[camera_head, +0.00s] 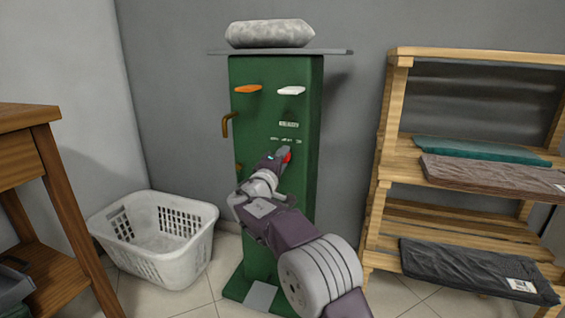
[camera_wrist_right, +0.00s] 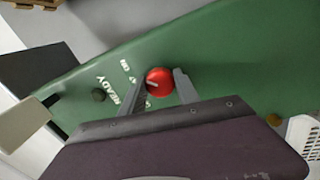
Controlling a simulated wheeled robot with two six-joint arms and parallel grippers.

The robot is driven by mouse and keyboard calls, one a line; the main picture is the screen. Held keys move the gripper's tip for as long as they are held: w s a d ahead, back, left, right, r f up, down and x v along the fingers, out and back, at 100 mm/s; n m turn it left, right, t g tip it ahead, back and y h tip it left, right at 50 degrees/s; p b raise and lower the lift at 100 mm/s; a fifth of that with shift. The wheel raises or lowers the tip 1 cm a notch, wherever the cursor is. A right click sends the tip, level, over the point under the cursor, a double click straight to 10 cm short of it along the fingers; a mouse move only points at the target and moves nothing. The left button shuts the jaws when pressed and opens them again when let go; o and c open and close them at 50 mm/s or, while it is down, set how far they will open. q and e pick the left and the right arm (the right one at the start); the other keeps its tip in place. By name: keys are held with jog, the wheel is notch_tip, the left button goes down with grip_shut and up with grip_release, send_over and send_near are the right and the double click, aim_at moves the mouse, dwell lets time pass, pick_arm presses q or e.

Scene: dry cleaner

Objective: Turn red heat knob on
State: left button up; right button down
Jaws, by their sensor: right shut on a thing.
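The red heat knob (camera_head: 287,157) is on the front of the green machine (camera_head: 245,130). In the right wrist view the red knob (camera_wrist_right: 160,82) sits between my right gripper's two fingers, with a pale pointer line on its face. My right gripper (camera_head: 281,156) is shut on the knob; it also shows in the right wrist view (camera_wrist_right: 158,88). White lettering beside the knob includes "READY" and "ON", partly hidden by a finger. My left gripper is not in view.
Orange (camera_head: 248,89) and white (camera_head: 291,90) handles stick out above the knob. A brass pipe handle (camera_head: 227,124) is on the machine's left. A white basket (camera_head: 160,262) stands on the floor at left, a wooden table (camera_head: 25,118) beside it, and a wooden shelf (camera_head: 398,110) at right.

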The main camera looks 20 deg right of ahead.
jog(key=c, duration=0.9)
grip_release()
jog(key=p+v, duration=0.2)
jog(key=v, duration=0.7)
jog(key=shift+p, duration=0.4)
